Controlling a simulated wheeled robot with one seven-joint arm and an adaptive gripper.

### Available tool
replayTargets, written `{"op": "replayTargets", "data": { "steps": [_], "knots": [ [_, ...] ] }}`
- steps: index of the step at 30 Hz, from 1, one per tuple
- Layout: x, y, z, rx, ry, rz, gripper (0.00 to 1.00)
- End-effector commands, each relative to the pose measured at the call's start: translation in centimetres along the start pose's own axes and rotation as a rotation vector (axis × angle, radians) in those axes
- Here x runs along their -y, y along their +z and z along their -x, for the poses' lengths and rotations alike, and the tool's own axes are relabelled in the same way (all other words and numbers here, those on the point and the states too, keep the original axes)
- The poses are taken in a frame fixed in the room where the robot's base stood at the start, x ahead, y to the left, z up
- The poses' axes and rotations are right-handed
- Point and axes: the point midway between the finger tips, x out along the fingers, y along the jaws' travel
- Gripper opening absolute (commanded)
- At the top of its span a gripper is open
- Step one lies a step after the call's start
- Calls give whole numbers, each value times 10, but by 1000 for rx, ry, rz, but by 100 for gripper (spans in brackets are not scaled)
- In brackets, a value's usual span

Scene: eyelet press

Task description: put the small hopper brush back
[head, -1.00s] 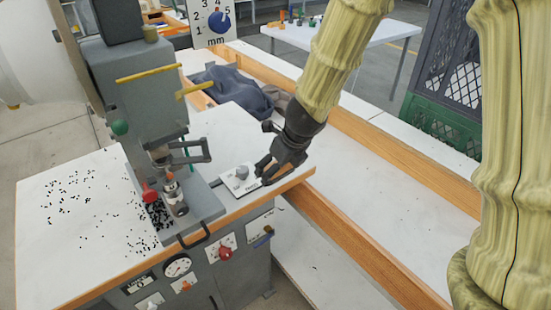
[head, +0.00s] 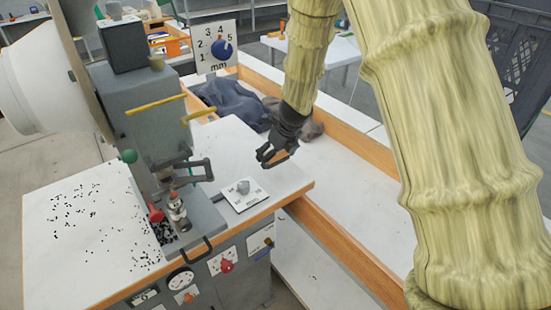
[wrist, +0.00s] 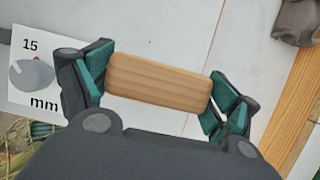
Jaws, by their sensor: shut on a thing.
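My gripper (head: 277,154) is over the right part of the white press table, near its back edge, beyond the small dial plate. In the wrist view, its green-padded fingers (wrist: 158,92) are shut on a plain wooden block, which I take to be the handle of the small hopper brush (wrist: 158,82). The block lies crosswise between the pads.
The grey press (head: 150,120) stands left of my gripper, with a yellow bar and a red-handled part. Black bits (head: 95,215) litter the table's left side. The dial plate (head: 245,195) lies at right. A wood-sided trough (head: 345,245) runs beyond, with dark cloth (head: 235,103) at its far end.

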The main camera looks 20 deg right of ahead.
Motion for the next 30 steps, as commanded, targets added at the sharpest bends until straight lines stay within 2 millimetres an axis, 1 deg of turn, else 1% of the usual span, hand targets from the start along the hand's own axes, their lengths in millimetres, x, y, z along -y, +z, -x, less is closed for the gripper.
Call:
{"op": "replayTargets", "data": {
  "steps": [5, 7, 12, 15, 28, 29, 30],
  "knots": [
    [4, 5, -3, -1, 0, 0, 66],
    [8, 10, -5, 0, 0, 0, 66],
    [7, -2, -28, -1, 2, -3, 66],
    [7, -5, -36, -1, 2, -3, 66],
    [7, -7, -40, -1, 0, -2, 66],
    [7, -6, -40, 0, 0, -1, 94],
    [7, -6, -40, -1, 0, -1, 100]
  ]
}}
